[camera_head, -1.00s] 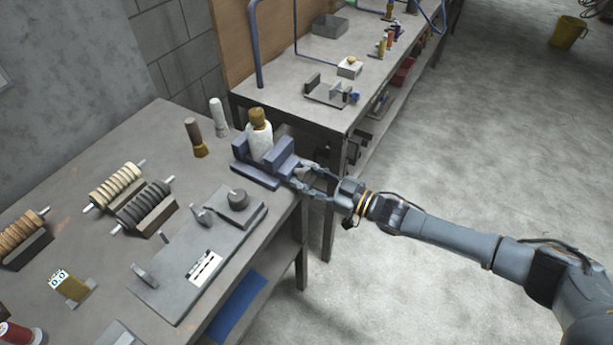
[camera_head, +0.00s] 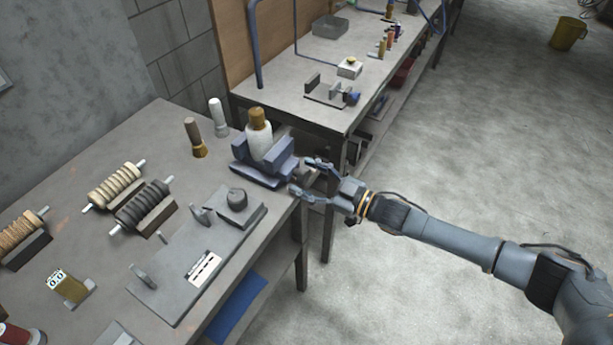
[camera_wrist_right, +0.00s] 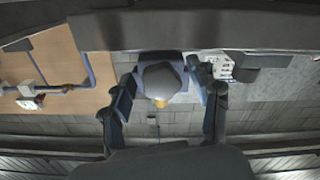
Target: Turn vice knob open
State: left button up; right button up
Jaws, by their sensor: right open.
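The blue vice (camera_head: 279,150) stands at the right edge of the near workbench. A white spool with a brown top (camera_head: 258,140) stands upright between its jaws. The vice's grey knob (camera_wrist_right: 162,80) shows in the right wrist view, in front of the blue vice body. My right gripper (camera_head: 301,176) is open, with one finger on each side of the knob. In the right wrist view, gaps show between the knob and both fingers (camera_wrist_right: 166,95). In the head view the knob is partly hidden by the fingers. My left gripper is not in view.
Brown and white bobbins (camera_head: 195,137) stand left of the vice. A grey plate fixture (camera_head: 180,268) and coil racks (camera_head: 143,206) lie nearer on the bench. A second bench (camera_head: 290,75) stands behind.

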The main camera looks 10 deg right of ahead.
jog(key=v, duration=1.2)
jog(key=shift+w, duration=0.1)
